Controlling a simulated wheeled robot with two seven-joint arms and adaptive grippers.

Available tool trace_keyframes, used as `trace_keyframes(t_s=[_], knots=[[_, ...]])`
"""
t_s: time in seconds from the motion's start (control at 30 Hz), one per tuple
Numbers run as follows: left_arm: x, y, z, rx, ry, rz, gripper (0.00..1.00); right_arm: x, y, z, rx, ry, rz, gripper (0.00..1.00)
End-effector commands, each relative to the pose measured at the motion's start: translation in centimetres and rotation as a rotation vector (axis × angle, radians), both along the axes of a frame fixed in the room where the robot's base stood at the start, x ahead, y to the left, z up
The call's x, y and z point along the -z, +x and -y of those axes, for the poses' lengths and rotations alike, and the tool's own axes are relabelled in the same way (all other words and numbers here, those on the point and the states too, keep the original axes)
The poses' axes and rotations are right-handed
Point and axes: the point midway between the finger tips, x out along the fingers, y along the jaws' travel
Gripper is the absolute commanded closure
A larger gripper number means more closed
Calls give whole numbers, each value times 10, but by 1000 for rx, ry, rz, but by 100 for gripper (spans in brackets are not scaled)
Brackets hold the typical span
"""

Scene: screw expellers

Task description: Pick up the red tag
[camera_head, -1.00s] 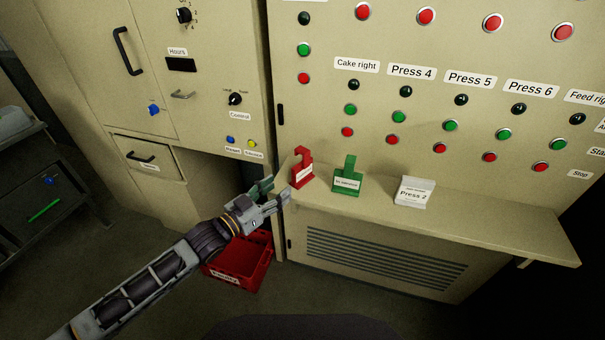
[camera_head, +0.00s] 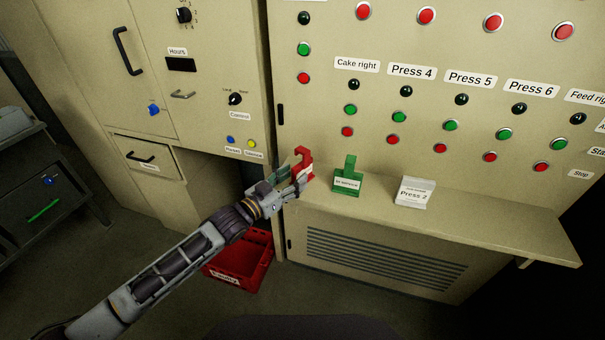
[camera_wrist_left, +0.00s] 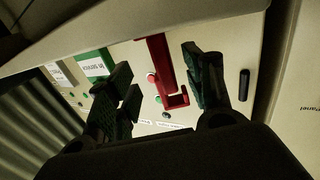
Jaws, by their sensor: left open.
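The red tag (camera_head: 303,161) stands upright at the left end of the beige shelf, with a hook-shaped top. My left gripper (camera_head: 293,177) is at the tag, its fingers overlapping the tag's lower part in the head view. In the left wrist view the red tag (camera_wrist_left: 164,70) shows between the two spread fingers (camera_wrist_left: 165,88), with space visible on both sides of it. The gripper is open. Whether a finger touches the tag cannot be told. My right gripper is not in view.
A green tag (camera_head: 348,181) and a white "Press 2" block (camera_head: 414,192) stand to the right on the shelf (camera_head: 490,215). The panel of buttons (camera_head: 430,100) rises behind. A red crate (camera_head: 240,262) sits on the floor below.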

Motion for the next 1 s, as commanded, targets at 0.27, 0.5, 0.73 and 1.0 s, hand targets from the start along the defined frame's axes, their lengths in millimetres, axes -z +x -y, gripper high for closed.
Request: trace_keyframes(t_s=[0.27,0.5,0.73,1.0], knots=[[0,0,0,0,0,0,48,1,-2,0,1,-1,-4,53],[-1,7,6,0,0,1,48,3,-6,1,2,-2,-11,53],[-2,22,18,0,0,1,48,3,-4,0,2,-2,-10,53],[-2,37,32,0,1,1,48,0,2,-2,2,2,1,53]])
